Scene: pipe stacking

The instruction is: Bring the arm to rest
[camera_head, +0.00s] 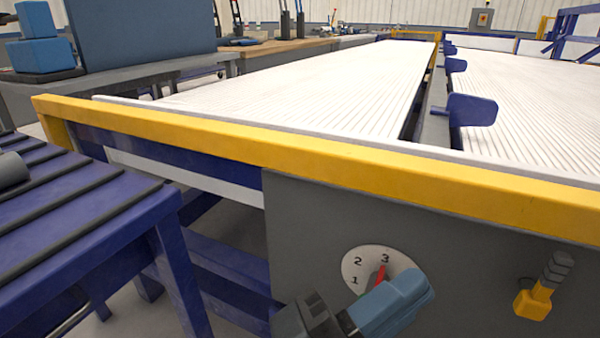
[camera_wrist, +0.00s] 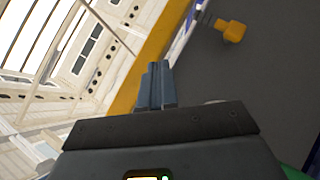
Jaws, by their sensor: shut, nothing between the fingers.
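My gripper (camera_head: 418,290) is in front of the grey panel at the bottom of the head view, with its blue-grey fingers to the right. In the wrist view my gripper (camera_wrist: 157,72) shows its two fingers pressed together, with nothing between them. The fingers cover the lower right part of a round white dial (camera_head: 358,262) marked 1, 2 and 3. A red pointer (camera_head: 380,274) on the dial lies close to the 3. I cannot tell whether the fingers touch the dial.
A yellow-and-grey handle (camera_head: 535,300) sticks out of the grey panel (camera_head: 470,250) to the right; it also shows in the wrist view (camera_wrist: 232,31). A yellow rail (camera_head: 330,160) runs above the panel. A blue slatted table (camera_head: 70,220) stands left. White ribbed beds (camera_head: 330,85) lie behind.

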